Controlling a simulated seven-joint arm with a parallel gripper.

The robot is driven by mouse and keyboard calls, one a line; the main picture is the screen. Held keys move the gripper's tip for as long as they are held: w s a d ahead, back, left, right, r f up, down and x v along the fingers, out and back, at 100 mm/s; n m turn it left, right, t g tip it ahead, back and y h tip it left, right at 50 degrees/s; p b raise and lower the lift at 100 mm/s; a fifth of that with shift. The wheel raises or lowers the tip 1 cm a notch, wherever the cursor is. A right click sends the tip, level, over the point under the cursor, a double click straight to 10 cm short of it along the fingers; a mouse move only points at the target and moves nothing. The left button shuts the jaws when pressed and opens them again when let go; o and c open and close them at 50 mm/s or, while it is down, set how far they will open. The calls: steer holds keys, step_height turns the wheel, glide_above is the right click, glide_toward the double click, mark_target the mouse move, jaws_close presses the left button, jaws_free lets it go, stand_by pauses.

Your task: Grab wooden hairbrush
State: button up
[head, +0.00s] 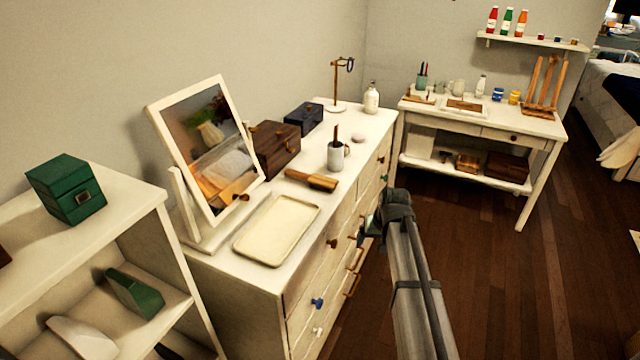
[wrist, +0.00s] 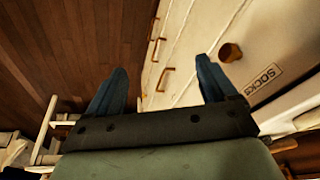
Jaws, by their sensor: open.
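The wooden hairbrush (head: 312,180) lies on the white dresser top, between the cream tray and the grey cup. My gripper (head: 370,230) is in front of the dresser's drawer side, to the right of and below the brush in the head view, apart from it. In the wrist view my gripper (wrist: 160,78) shows two blue fingers spread apart with nothing between them.
The cream tray (head: 277,230), mirror (head: 207,150), wooden box (head: 276,150) and grey cup (head: 336,155) stand around the brush. A drawer knob (wrist: 230,52) and a SOCKS label (wrist: 262,78) are close to the fingers. Wooden floor (head: 480,250) is clear at right.

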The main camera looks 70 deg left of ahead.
steer(key=s+a+r+n+g+y, duration=0.1)
steer(key=s+a+r+n, duration=0.15)
steer(key=a+r, duration=0.85)
steer(key=s+a+r+n+g, duration=0.15)
steer(key=a+r+n, duration=0.25)
steer(key=a+r, duration=0.7)
steer(key=n+h, duration=0.1)
steer(key=n, duration=0.5)
glide_above(318, 178)
steer(key=w+d, duration=0.1)
steer(key=d, duration=0.1)
steer(key=shift+g, duration=0.25)
steer(key=f, duration=0.8)
steer(key=shift+w+a, duration=0.1)
steer(key=shift+a, duration=0.15)
steer(key=shift+w+x, duration=0.1)
steer(key=shift+x, duration=1.15)
steer(key=shift+w+x, duration=0.15)
steer(key=shift+x, duration=1.1)
steer(key=shift+d+f, duration=0.15)
steer(key=shift+f, duration=0.25)
